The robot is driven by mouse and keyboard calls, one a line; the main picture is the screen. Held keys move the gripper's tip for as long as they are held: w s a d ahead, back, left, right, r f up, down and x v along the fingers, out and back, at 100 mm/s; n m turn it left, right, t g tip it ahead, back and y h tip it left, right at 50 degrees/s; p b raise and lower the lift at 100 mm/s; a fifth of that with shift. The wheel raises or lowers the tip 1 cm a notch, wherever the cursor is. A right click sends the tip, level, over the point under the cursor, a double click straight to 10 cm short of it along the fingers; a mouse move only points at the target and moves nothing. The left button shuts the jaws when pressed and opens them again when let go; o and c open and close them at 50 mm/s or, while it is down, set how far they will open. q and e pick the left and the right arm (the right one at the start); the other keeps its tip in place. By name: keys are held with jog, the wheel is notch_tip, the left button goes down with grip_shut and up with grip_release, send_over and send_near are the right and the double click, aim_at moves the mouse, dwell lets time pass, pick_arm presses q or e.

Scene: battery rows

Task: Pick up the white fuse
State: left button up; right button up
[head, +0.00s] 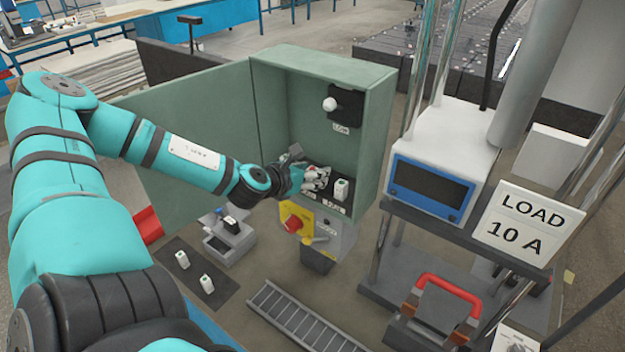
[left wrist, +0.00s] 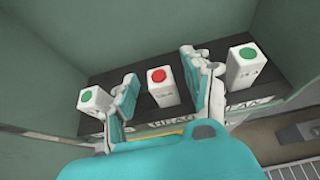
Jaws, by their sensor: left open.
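Three white fuses stand in a row on a dark base inside the green cabinet (head: 325,64). In the left wrist view, the middle fuse (left wrist: 164,90) has a red top, and the left fuse (left wrist: 93,101) and right fuse (left wrist: 241,72) have green tops. My left gripper (head: 312,178) reaches into the cabinet; in its wrist view its open fingers (left wrist: 160,88) stand either side of the red-topped fuse, with gaps showing on both sides. My right gripper is out of view.
Two more white fuses (head: 182,260) (head: 206,284) stand on a dark mat (head: 190,303) at lower left. A red knob on a yellow plate (head: 297,220) sits below the fuse row. The cabinet door (head: 185,130) hangs open leftward. A LOAD 10 A sign (head: 527,224) stands right.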

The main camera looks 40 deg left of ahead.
pick_arm(q)
jog(key=shift+w+f, duration=0.15)
jog(key=shift+w, duration=0.15)
jog(key=shift+s, duration=0.1)
jog(key=shift+c, duration=0.9)
grip_shut()
